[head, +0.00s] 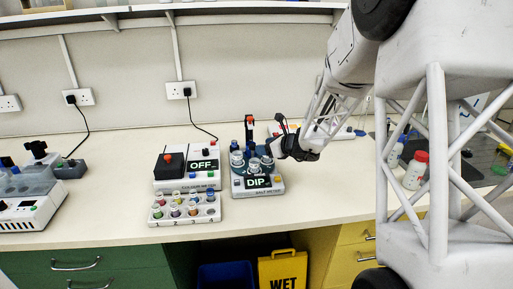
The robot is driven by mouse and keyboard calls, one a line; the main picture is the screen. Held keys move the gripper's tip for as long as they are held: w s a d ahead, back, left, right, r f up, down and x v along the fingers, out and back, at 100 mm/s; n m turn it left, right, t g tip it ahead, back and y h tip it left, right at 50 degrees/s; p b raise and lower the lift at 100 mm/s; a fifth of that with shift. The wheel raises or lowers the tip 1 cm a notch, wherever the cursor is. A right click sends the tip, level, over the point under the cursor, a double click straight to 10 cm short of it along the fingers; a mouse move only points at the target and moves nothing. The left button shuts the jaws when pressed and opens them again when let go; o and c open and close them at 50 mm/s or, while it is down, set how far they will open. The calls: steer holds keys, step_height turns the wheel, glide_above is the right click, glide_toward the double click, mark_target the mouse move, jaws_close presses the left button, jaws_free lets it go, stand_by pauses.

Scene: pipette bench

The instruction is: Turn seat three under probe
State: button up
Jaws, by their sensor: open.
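A salt meter (238,194) stands on the bench with a display (257,182) reading DIP. Behind its display is a round carousel holding several vials (237,158). A black upright part with an orange-red top (249,121) rises at the back of the meter; it may carry the probe. Seat numbers are too small to read, so I cannot tell which seat is under the probe. My gripper (276,149) is open at the right side of the carousel, close to the vials. I cannot tell whether it touches them, and it hides part of the meter's right side.
A white unit with a display (202,166) reading OFF stands left of the meter. A rack of coloured vials (186,221) sits in front of it. Another white device (35,213) is far left. A red-capped bottle (416,171) stands right. Bench between the left devices is clear.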

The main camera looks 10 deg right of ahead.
mark_target(252, 155)
steer(key=shift+x, duration=2.4)
steer(key=shift+c, duration=0.2)
jaws_close()
